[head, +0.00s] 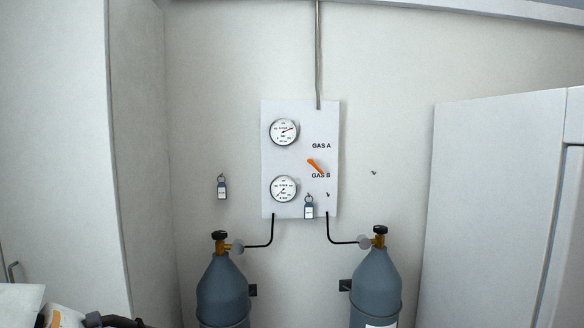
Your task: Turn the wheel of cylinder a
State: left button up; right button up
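Two blue-grey gas cylinders stand against the wall, a left one (222,290) and a right one (376,285). The left cylinder has a black valve wheel (219,235) on a brass valve, and the right one has a similar black wheel (380,229). I cannot read a letter on either cylinder, so I cannot tell which is cylinder a. The panel (270,165) above has GAS A and GAS B lettering and an orange lever (316,167) slanting down towards GAS B. Neither gripper can be made out.
The panel carries an upper gauge (284,132) and a lower gauge (284,188). A bare hook (374,172) is at right. A white cabinet (500,210) fills the right side. Unclear dark parts show bottom left.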

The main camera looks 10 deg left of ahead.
aim_at(381, 230)
jog(key=i, duration=1.3)
jog(key=u, duration=0.6)
